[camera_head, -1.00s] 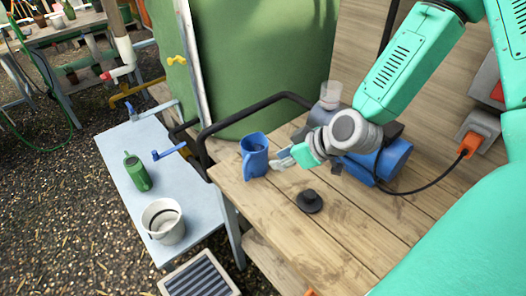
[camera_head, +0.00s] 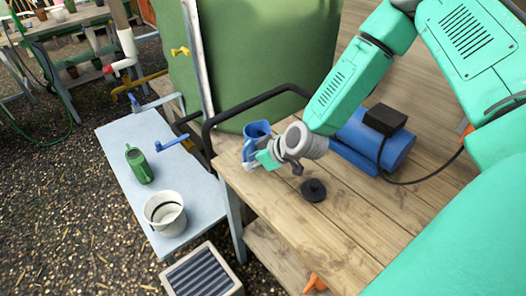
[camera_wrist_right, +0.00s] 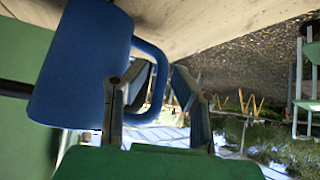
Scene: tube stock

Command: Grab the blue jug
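The blue jug (camera_head: 257,130) stands upright near the far left corner of the wooden bench, partly covered by my right gripper. My right gripper (camera_head: 254,160) is at the jug's near side, on a grey wrist. In the right wrist view the jug (camera_wrist_right: 82,70) fills the left side, its loop handle pointing right. The two fingers of the right gripper (camera_wrist_right: 158,80) are spread apart, and the handle shows in the gap between them. I cannot tell whether either finger touches it. My left gripper is not in view.
A wooden bench (camera_head: 290,225) carries a black round knob-like piece (camera_head: 313,190) and a blue motor (camera_head: 385,138). A black pipe (camera_head: 255,108) runs behind the jug. A lower pale table (camera_head: 190,190) holds a green can (camera_head: 138,167) and a white bucket (camera_head: 165,213).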

